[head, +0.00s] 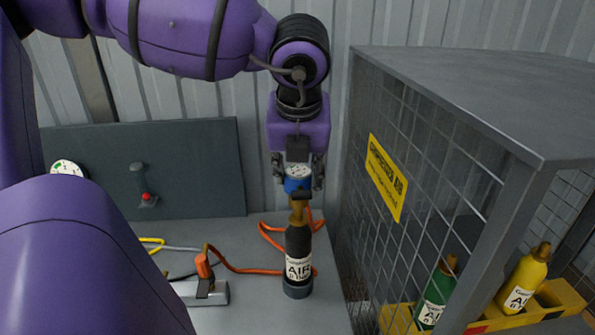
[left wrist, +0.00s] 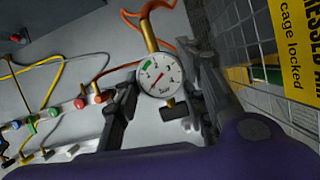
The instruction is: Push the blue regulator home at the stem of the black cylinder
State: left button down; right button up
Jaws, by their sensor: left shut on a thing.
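The black cylinder (head: 298,245) stands upright on the grey bench, with a white AIR label and a brass stem (head: 297,212) on top. My left gripper (head: 298,178) points down above the stem, shut on the blue regulator (head: 297,186). The regulator is at the top of the stem; whether it is fully seated I cannot tell. In the left wrist view, its white round gauge (left wrist: 160,75) sits between the two dark fingers, with a brass part (left wrist: 149,37) beyond it. My right gripper is not in view.
A grey mesh cage (head: 430,180) stands close on the right, holding a green cylinder (head: 438,293) and a yellow cylinder (head: 524,280). An orange hose (head: 245,269) lies around the black cylinder. A dark panel (head: 195,175) stands behind the bench at left.

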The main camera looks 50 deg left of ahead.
aim_at(297, 189)
pick_arm(q)
jog(key=shift+f, duration=0.2)
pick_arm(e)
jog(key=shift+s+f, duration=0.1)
pick_arm(q)
jog(key=shift+f+b, duration=0.4)
jog(key=shift+f, duration=0.55)
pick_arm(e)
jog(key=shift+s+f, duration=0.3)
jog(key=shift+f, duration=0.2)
pick_arm(q)
jog(key=shift+f+b, duration=0.35)
jog(key=shift+f, duration=0.4)
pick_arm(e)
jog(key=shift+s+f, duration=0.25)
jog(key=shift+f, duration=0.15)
pick_arm(q)
jog(key=c, duration=1)
grip_release()
jog(key=v, duration=1.2)
